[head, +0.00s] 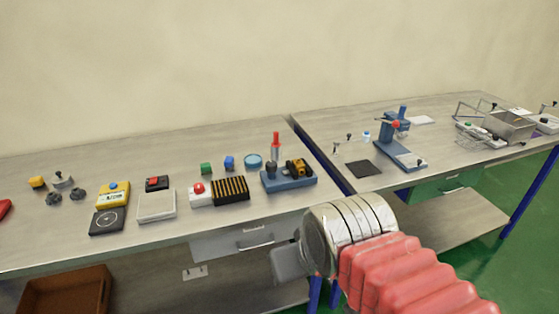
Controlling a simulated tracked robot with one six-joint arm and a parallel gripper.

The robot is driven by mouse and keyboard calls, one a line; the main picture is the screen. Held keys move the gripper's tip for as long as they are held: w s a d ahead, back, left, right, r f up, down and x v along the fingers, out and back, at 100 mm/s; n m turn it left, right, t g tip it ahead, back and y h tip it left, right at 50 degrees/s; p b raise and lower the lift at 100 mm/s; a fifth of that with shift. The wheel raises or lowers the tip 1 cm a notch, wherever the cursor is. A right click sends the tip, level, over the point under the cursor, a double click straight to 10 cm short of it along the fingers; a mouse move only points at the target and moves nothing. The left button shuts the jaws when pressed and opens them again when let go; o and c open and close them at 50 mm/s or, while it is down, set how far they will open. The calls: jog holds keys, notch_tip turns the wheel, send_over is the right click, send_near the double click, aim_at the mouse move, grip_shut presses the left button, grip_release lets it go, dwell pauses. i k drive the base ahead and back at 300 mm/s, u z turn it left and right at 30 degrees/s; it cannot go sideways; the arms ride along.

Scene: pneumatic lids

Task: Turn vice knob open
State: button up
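No part is plainly a vice knob at this size. A blue-based device (290,182) with a dark knob (271,169) at its left and a yellow-and-black part stands near the right end of the left bench. A blue stand (391,128) with a small red knob (396,124) stands on the right bench. I cannot tell which is the vice or whether it is open. My gripper (287,263) is at most a grey block in front of the left bench, apart from both devices; its fingers cannot be made out.
A dark square pad (365,169) lies on the right bench (340,118). The left bench's front strip is clear.

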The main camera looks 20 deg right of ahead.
aim_at(271, 167)
jog(key=i, duration=1)
